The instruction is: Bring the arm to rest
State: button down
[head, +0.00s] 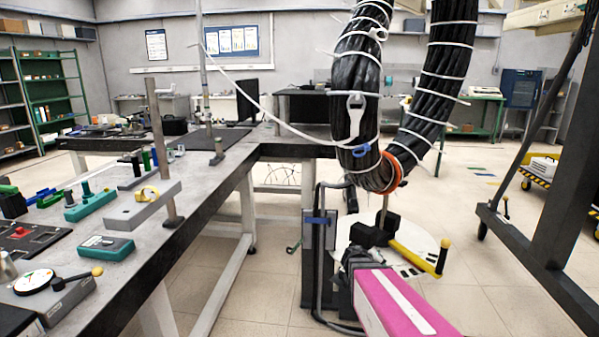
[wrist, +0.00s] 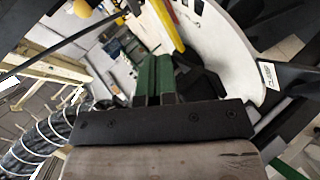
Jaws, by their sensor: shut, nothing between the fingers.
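My gripper (wrist: 154,66) shows in the wrist view as two green fingers side by side in front of a dark mounting plate. The fingers are together and nothing shows between them. In the head view my arm reaches in from the lower right, with a pink link at the front. I cannot make out the fingers in the head view. A thick black cable coil (head: 441,85) with white ties hangs in a loop above and beyond the arm. It also shows in the wrist view (wrist: 40,142) at lower left, apart from the fingers.
A long workbench (head: 222,187) with tools runs along the left. A round white plate (head: 430,237) with a yellow bar (head: 411,255) is near the arm. A dark metal frame (head: 560,200) stands at the right. Open tiled floor (head: 490,255) lies between.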

jog(key=s+a+f+m+g+y, duration=0.1)
jog(key=s+a+g+y, duration=0.4)
jog(key=s+a+y, duration=0.5)
jog(key=s+a+m, duration=0.1)
jog(key=s+a, duration=0.1)
jog(key=s, duration=0.1)
jog(key=shift+s+a+g, duration=0.25)
jog(key=shift+a+g, duration=0.05)
jog(key=shift+g, duration=0.1)
